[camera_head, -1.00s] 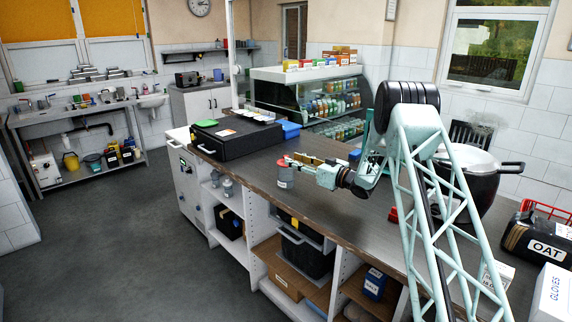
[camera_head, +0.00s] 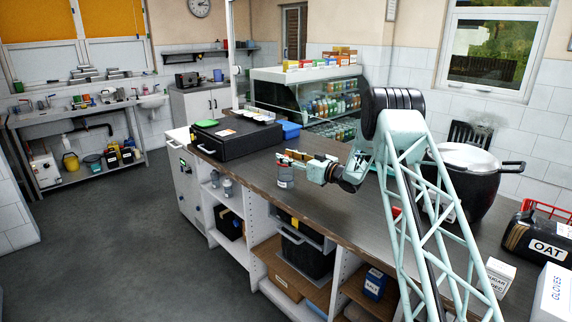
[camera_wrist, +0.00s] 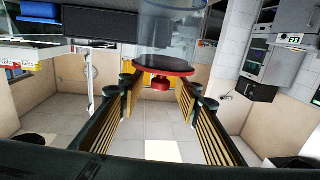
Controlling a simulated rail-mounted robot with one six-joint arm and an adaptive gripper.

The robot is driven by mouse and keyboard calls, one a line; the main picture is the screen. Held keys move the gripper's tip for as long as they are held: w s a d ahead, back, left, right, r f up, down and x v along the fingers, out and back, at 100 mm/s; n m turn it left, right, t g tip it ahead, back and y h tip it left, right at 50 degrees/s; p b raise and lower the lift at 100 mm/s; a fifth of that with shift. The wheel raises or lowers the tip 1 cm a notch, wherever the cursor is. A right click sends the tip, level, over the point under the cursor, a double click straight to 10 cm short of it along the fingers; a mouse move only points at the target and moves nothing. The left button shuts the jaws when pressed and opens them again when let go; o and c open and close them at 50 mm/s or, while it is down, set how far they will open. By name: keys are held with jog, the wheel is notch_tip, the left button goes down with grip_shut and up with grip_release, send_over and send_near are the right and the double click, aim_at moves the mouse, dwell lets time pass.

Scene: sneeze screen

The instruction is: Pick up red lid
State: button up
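A small grey canister (camera_head: 285,177) with a pale label stands upright near the counter's front edge. In the wrist view, which is upside down, it shows as a clear jar (camera_wrist: 172,28). The red lid (camera_wrist: 165,67) with a red knob (camera_wrist: 160,85) is on it, just beyond and between my fingertips. My gripper (camera_wrist: 160,88) is open, with ribbed fingers apart on both sides of the knob. In the head view my gripper (camera_head: 290,158) is level with the canister's top and hides the lid there. I cannot tell whether a finger touches it.
A large pot (camera_head: 470,180) stands on the right, behind my arm. A glass display case (camera_head: 310,95) is behind. Bare counter lies around the canister.

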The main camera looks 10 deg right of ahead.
dwell(0.5)
jog(key=c, duration=0.9)
jog(key=shift+o, duration=0.2)
jog(key=shift+r, duration=0.1)
jog(key=shift+r+p, duration=0.3)
jog(key=shift+r, duration=1.4)
jog(key=s+d+r+p, duration=0.1)
jog(key=s+d, duration=0.1)
jog(key=s, duration=1.3)
jog(key=shift+s+d+r, duration=0.2)
jog(key=shift+s+d, duration=0.2)
